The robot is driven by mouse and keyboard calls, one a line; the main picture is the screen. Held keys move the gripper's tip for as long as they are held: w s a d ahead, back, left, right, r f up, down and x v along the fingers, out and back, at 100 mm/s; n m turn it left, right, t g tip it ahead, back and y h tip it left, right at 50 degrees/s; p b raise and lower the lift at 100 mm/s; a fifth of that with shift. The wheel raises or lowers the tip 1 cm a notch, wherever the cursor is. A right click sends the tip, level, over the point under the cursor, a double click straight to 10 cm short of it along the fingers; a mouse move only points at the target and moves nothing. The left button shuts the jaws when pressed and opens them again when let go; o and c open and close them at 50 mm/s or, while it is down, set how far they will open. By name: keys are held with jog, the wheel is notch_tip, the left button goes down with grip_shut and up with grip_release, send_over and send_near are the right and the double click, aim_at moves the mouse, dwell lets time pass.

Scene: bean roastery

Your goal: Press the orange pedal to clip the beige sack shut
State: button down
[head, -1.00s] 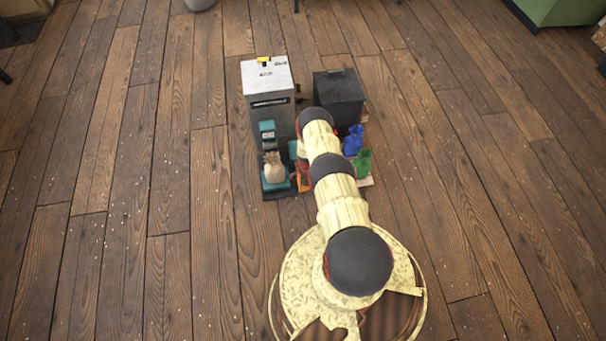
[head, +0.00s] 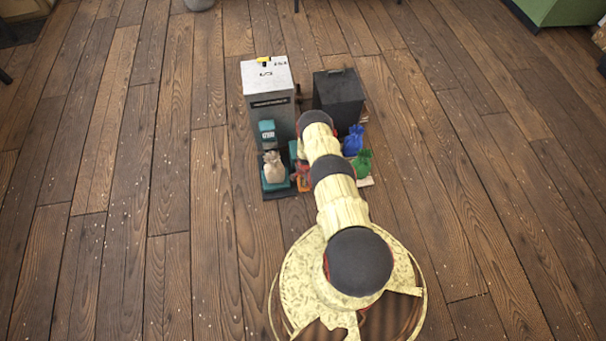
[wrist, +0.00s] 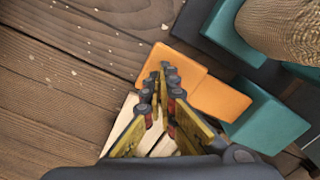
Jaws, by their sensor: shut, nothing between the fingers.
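The beige sack (head: 274,167) stands upright on a teal platform (head: 266,187) at the front of a tall grey machine. In the wrist view the sack's woven side (wrist: 285,28) shows at the top right. The orange pedal (head: 304,185) lies low on the floor, just right of the sack's platform. In the wrist view the pedal (wrist: 222,98) shows as two orange plates beside a teal block. My gripper (wrist: 166,72) is shut and empty, with its fingertips over the left orange plate. I cannot tell whether they touch it. In the head view my arm mostly hides the gripper.
The grey machine (head: 268,88) and a dark bin (head: 339,95) stand behind. A blue sack (head: 353,140) and a green sack (head: 363,162) are right of my arm. A teal block (wrist: 270,122) adjoins the pedal. The floor to the left is clear.

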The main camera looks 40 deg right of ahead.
jog(key=shift+f, duration=1.1)
jog(key=shift+f, duration=1)
jog(key=shift+s+f, duration=0.1)
jog(key=shift+f, duration=0.1)
jog(key=shift+r, duration=0.1)
jog(key=shift+r+p, duration=2.95)
jog(key=shift+r, duration=1.55)
